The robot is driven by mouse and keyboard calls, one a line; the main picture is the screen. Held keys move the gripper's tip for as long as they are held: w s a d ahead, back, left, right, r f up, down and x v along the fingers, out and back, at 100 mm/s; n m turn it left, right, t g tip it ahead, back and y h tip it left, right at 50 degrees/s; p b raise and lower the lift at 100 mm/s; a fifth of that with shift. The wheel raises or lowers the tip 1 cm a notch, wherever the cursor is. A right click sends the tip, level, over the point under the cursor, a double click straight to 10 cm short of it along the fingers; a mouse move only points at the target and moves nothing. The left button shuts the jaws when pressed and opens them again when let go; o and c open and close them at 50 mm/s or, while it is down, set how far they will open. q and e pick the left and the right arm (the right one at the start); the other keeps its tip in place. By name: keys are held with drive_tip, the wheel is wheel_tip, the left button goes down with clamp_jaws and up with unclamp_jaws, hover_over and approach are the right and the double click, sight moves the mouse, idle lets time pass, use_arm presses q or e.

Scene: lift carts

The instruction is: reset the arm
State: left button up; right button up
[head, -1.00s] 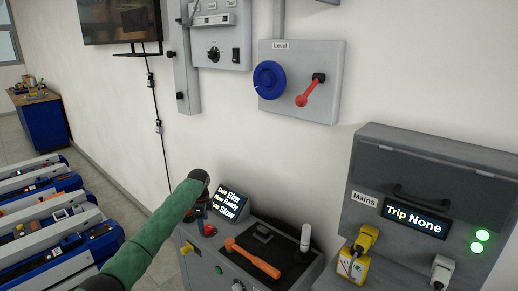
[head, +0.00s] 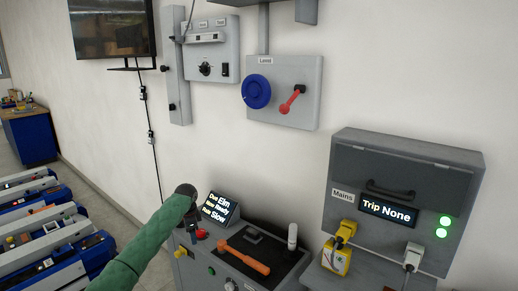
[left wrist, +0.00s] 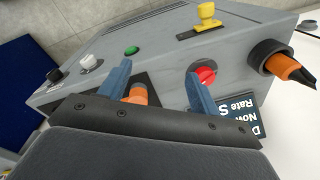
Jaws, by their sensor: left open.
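My left gripper shows in the left wrist view (left wrist: 160,88) with its two blue fingers apart and nothing held between the tips. It is over the grey control console (left wrist: 165,60). An orange handle (left wrist: 137,95) shows beside the left finger, and a red button (left wrist: 206,76) shows beside the right finger. In the head view my green-sleeved left arm reaches to the console's left rear; its fingers are mostly hidden. The orange lever (head: 247,258) lies across the console top. My right gripper is not in view.
A grey Mains box (head: 400,175) reading Trip None stands at right, with two green lights and a yellow plug (head: 338,255). A Level panel (head: 285,92) with a blue wheel and red lever is on the wall. Blue-and-grey carts (head: 45,240) stand at left.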

use_arm(q)
drive_tip(key=w+d+r+n+t, duration=0.2)
drive_tip(key=d+r+n+t, duration=0.15)
drive_tip(key=r, duration=0.25)
drive_tip(key=w+d+r+n+t, duration=0.3)
drive_tip(key=r+n+t, duration=0.1)
drive_tip(key=r, duration=0.2)
drive_tip(key=s+d+f+n+g, duration=0.2)
drive_tip(key=s+d+f+n, duration=0.1)
drive_tip(key=s+f, duration=3.1)
drive_tip(key=s+f+g, duration=0.1)
drive_tip(key=s+f, duration=0.5)
drive_tip(key=s, duration=0.7)
drive_tip(key=s+f+g, duration=0.2)
drive_tip(key=s+f, duration=0.5)
drive_tip(key=s, duration=0.6)
drive_tip(key=s+d+f+n+g, duration=0.1)
drive_tip(key=s+f+g, duration=0.1)
drive_tip(key=s+f, duration=0.5)
drive_tip(key=s, duration=0.6)
drive_tip(key=shift+f+h, duration=0.2)
drive_tip(key=shift+h, duration=0.2)
drive_tip(key=shift+d, duration=0.1)
